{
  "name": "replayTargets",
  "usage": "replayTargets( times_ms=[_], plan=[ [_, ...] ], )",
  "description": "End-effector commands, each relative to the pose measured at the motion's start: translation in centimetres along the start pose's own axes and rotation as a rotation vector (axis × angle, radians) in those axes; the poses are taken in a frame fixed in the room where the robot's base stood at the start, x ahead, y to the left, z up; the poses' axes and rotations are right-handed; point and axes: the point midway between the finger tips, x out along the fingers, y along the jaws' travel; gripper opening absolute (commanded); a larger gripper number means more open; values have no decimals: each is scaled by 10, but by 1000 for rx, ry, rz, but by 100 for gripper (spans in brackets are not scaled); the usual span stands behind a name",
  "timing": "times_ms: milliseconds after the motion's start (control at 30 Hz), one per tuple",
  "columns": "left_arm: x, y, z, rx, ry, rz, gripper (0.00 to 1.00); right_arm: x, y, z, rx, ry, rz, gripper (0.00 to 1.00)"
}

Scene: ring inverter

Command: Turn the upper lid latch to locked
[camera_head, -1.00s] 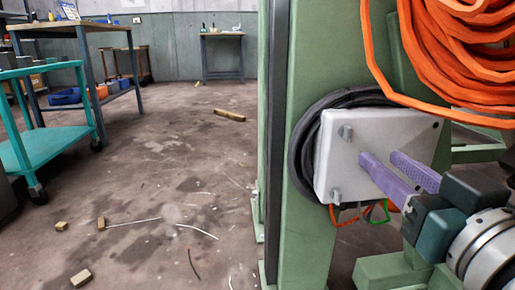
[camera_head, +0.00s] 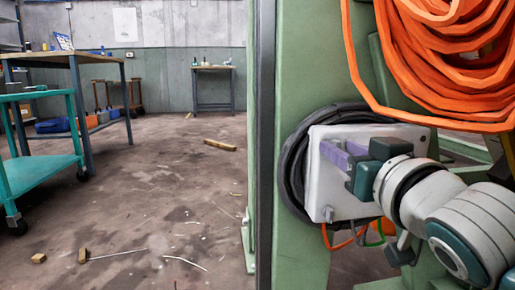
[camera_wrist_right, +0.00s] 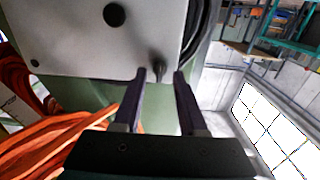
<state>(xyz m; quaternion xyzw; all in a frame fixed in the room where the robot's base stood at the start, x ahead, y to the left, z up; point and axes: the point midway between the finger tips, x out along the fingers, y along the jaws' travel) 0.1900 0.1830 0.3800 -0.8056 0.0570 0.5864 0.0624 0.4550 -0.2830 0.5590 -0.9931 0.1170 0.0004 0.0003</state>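A light grey box with a lid (camera_head: 390,200) is mounted on a green post in the head view. Its lower latch (camera_head: 328,213) shows at the lower left corner of the lid. The upper latch is hidden behind my right gripper's fingers in the head view. The wrist view shows the upper latch (camera_wrist_right: 158,66) as a small dark grey knob near the edge of the lid (camera_wrist_right: 75,40). My right gripper (camera_head: 335,153), with purple fingers, is at the lid's upper left corner. In the wrist view its fingers (camera_wrist_right: 160,76) are apart, with the latch between their tips and gaps beside it. My left gripper is out of view.
A black cable coil (camera_head: 292,165) hangs behind the box. A large orange hose coil (camera_head: 440,60) hangs above and right of it. The green post (camera_head: 300,250) stands behind. Open floor with scattered scraps lies left, with a teal cart (camera_head: 40,170) and workbenches beyond.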

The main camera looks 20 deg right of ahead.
Motion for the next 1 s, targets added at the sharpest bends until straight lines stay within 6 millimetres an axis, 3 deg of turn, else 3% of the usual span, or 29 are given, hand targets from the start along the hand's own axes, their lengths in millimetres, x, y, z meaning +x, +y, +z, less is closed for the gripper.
replayTargets(
  times_ms=[33, 367, 1000],
  plan=[
    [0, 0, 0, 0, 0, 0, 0, 0, 0, 0, 0, 0, 0, 36],
    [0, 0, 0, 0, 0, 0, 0, 0, 0, 0, 0, 0, 0, 0],
    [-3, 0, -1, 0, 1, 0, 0, 0, 0, -1, -25, -1, 0, 0]
  ],
)
